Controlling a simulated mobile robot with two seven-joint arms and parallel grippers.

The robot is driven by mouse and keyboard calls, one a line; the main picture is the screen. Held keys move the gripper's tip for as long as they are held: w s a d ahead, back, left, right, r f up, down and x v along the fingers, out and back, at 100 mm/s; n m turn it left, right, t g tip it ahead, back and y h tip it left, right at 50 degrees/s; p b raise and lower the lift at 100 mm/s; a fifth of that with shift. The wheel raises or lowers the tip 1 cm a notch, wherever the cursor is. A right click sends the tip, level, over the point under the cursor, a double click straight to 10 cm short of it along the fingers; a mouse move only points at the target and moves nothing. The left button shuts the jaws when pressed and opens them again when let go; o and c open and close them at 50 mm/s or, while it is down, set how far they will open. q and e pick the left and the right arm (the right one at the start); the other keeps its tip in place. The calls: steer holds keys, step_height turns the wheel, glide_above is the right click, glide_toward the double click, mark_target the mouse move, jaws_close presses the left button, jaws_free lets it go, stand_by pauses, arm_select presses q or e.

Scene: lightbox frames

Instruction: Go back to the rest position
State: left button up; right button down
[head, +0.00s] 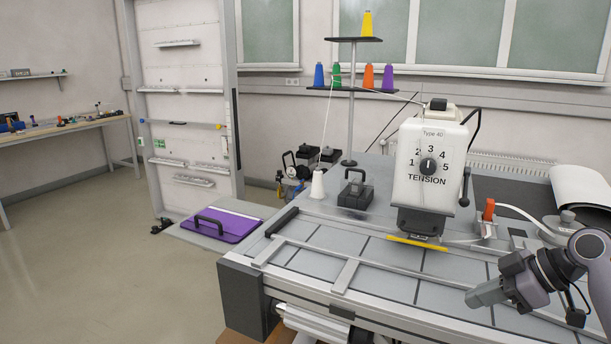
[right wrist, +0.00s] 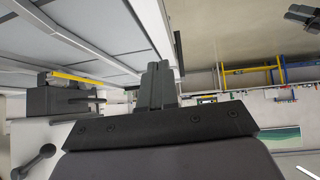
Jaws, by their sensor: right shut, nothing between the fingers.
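My right gripper (head: 488,293) is at the lower right of the head view, above the grey tabletop (head: 330,240) of the machine table. Its arm comes in from the right edge. In the right wrist view its fingers (right wrist: 158,85) are together with nothing between them. My left gripper does not show in the head view. A small dark gripper-like part at the top right of the right wrist view is too cut off to identify.
A white tension machine (head: 428,165) stands on the table behind my right gripper. A yellow bar (head: 417,243) lies under its head. A spool stand (head: 350,100) with coloured cones rises behind. A purple board (head: 221,224) is left of the table. Floor at far left is clear.

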steer(key=s+a+f+m+g+h, duration=0.15)
steer(key=s+a+f, duration=0.25)
steer(key=s+f, duration=0.4)
steer(key=s+a+f+m+g+h, duration=0.1)
steer(key=s+a+f+m+h, duration=0.25)
steer(key=s+f, duration=0.5)
steer(key=s+a+m+h, duration=0.25)
steer(key=s+m, duration=0.25)
steer(key=s, duration=0.8)
steer(key=w+a+f+t+y+b, duration=0.1)
steer(key=w+a+f+t+b, duration=0.1)
steer(key=f, duration=0.5)
steer(key=w+a+f+t+y+b, duration=0.1)
steer(key=w+f+t+b, duration=0.1)
steer(key=w+f+t, duration=0.2)
step_height(320, 180, down, 4)
steer(key=shift+w+a+r+n+t, duration=0.25)
steer(key=shift+a+n+t, duration=0.15)
steer(key=shift+t, duration=0.55)
